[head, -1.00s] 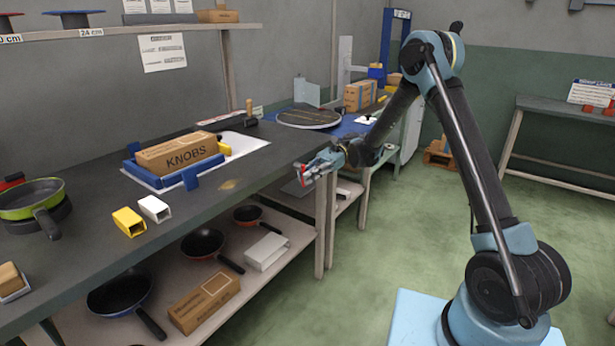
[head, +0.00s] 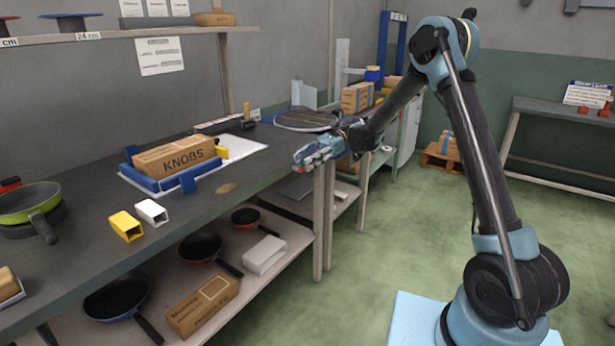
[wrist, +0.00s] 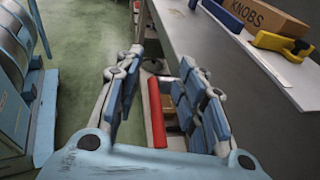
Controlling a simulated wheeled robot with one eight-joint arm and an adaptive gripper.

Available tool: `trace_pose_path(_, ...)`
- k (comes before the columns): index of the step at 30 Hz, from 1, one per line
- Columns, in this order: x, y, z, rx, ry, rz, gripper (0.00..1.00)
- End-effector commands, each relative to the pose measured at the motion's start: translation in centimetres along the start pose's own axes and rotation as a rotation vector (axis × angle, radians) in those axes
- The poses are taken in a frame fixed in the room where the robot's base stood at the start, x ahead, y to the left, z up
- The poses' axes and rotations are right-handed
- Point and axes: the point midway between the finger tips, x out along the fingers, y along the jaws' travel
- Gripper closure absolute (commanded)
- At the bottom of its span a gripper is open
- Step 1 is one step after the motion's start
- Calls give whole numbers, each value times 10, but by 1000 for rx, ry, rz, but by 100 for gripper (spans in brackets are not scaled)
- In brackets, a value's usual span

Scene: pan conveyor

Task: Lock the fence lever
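The yellow lever (wrist: 273,42) with a black knob sits beside the KNOBS box on the white plate, at the top right of the wrist view. The blue fence (head: 187,181) runs along the front of the box and also shows in the wrist view (wrist: 222,15). My gripper (head: 312,157) is off the bench's right front edge, apart from the lever. In the wrist view its fingers (wrist: 163,88) stand apart. A red bar shows between them; I cannot tell what it belongs to.
The KNOBS box (head: 176,157) stands inside the fence. Yellow (head: 126,226) and white (head: 151,211) hollow blocks lie near the bench's front edge. A green pan (head: 32,200) is at left. Pans and boxes fill the lower shelf. Open floor (head: 400,230) lies at right.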

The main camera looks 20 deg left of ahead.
Motion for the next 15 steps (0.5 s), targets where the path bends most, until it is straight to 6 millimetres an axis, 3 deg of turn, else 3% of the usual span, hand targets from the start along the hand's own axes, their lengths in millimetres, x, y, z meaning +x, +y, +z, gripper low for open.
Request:
trace_pose_path(1,6,2,14,-9,-14,15,69)
trace_pose_path(6,0,1,29,-7,-12,11,69)
trace_pose_path(15,-3,0,33,-4,-10,9,69)
